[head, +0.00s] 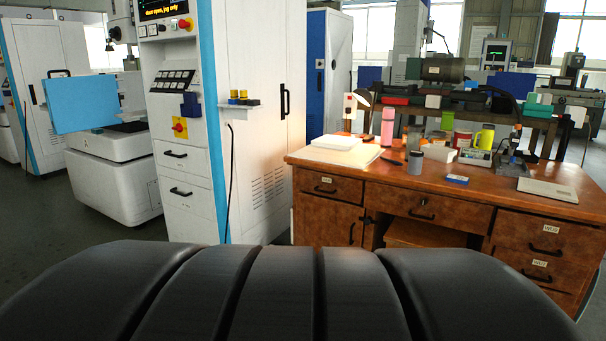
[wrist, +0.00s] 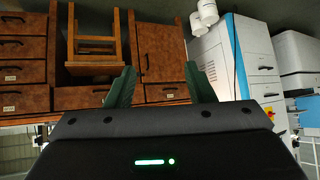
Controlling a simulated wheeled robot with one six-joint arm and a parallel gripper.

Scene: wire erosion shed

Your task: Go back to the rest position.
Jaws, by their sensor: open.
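My gripper (wrist: 160,86) shows in the wrist view with its two green fingers spread wide apart. Nothing is between the fingers. The wrist view looks upside down toward the wooden desk (wrist: 160,45), which lies beyond the fingers and is not touched by them. In the head view the gripper is not visible; a dark rounded part of my own body fills the bottom.
A blue panel (head: 82,103) hangs further left. Grey floor (head: 60,225) is open at the left.

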